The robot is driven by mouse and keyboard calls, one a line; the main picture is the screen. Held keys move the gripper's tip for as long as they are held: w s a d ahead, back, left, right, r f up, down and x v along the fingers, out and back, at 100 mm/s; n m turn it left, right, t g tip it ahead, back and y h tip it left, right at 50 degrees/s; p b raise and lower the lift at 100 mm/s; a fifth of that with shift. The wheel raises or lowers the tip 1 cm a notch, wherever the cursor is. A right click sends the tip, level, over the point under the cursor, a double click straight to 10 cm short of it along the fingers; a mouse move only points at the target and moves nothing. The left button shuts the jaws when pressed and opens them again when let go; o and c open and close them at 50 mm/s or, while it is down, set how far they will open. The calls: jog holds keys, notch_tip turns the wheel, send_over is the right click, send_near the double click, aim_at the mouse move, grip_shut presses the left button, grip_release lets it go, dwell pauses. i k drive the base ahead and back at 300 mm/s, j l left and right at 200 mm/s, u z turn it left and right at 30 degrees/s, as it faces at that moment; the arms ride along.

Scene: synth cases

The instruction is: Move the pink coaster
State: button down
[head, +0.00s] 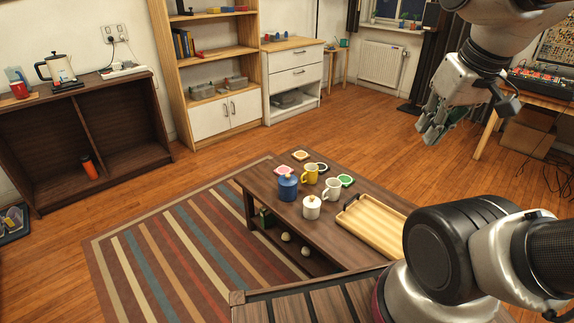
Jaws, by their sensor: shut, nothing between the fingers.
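The pink coaster (284,169) lies flat on the dark wooden coffee table (275,208), near its far left edge. A blue lidded jar (288,187) stands just in front of it and hides part of its near side. My gripper (431,136) hangs in the air at the upper right, well apart from the coaster and the table, shut and empty.
Around the coaster are a yellow mug (310,174), a white mug (332,189), a white lidded pot (312,207), an orange coaster (300,155), a dark-rimmed coaster (321,167) and a green coaster (345,181). A wooden tray (374,228) fills the table's right part.

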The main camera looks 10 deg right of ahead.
aim_at(282, 170)
jog(key=i+j+z, duration=0.25)
jog(key=i+j, duration=0.15)
jog(key=j, duration=0.2)
jog(key=i+j+z, duration=0.1)
jog(key=j, duration=0.25)
jog(key=i+j+z, duration=0.25)
jog(key=i+j, duration=0.25)
jog(key=j, duration=0.25)
jog(key=i+j+z, duration=0.15)
jog(key=j, duration=0.25)
jog(key=i+j+z, duration=0.15)
jog(key=i+j, duration=0.15)
jog(key=j, duration=0.15)
jog(key=i+j+z, duration=0.15)
jog(key=j, duration=0.3)
jog(key=i+j+z, duration=0.1)
jog(key=j, duration=0.4)
jog(key=i+j+z, duration=0.15)
jog(key=j, duration=0.35)
jog(key=i+j+z, duration=0.15)
jog(key=j, duration=0.35)
jog(key=i, duration=0.1)
